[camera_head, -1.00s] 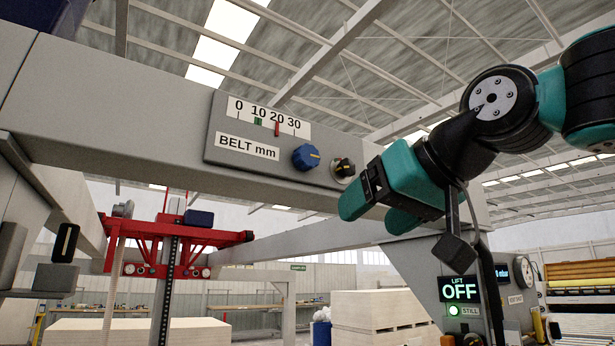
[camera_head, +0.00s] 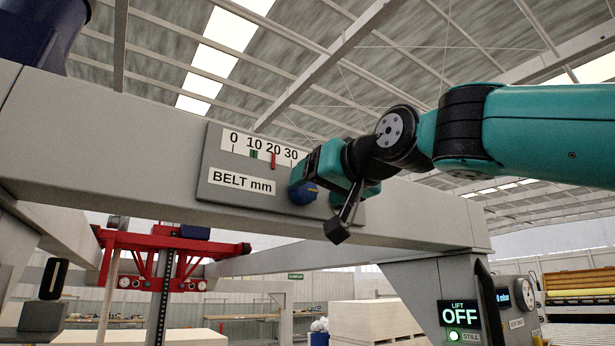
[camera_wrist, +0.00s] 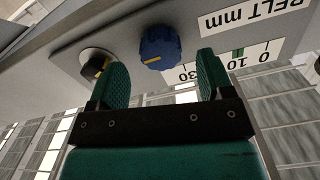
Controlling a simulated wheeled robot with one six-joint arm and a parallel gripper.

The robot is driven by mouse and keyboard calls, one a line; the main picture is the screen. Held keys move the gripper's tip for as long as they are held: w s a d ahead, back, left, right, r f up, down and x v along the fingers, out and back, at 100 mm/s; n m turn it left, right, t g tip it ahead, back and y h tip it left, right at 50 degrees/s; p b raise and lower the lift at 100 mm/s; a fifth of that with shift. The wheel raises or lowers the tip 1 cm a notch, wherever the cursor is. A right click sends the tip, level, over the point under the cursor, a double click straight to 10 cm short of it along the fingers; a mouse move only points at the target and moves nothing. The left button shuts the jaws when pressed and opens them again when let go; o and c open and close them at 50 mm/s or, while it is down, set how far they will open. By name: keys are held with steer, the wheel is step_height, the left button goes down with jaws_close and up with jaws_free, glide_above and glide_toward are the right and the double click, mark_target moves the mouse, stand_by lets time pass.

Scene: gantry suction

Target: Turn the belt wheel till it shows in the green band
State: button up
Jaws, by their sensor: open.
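The blue belt wheel (camera_head: 303,194), a ribbed knob with a yellow mark, sits on the grey BELT mm panel (camera_head: 218,196). The scale (camera_head: 242,144) above it runs from 0 to 30. Its green band (camera_head: 253,154) is near 10 and the red pointer (camera_head: 274,160) is near 20, outside the band. My gripper (camera_head: 305,178) is at the panel and partly covers the wheel. In the wrist view the wheel (camera_wrist: 160,47) lies just beyond and between the open fingertips (camera_wrist: 161,72), with gaps on both sides.
A smaller black knob (camera_wrist: 97,63) with a yellow mark sits beside the wheel, near one finger; my gripper hides it in the head view. A lit LIFT OFF display (camera_head: 459,313) is on the right post. A red carriage (camera_head: 170,243) stands at lower left.

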mark_target(308, 191)
steer(key=shift+p+x, duration=0.7)
steer(key=shift+x, duration=1.3)
steer(key=c, duration=0.9)
steer(key=shift+c, duration=0.2)
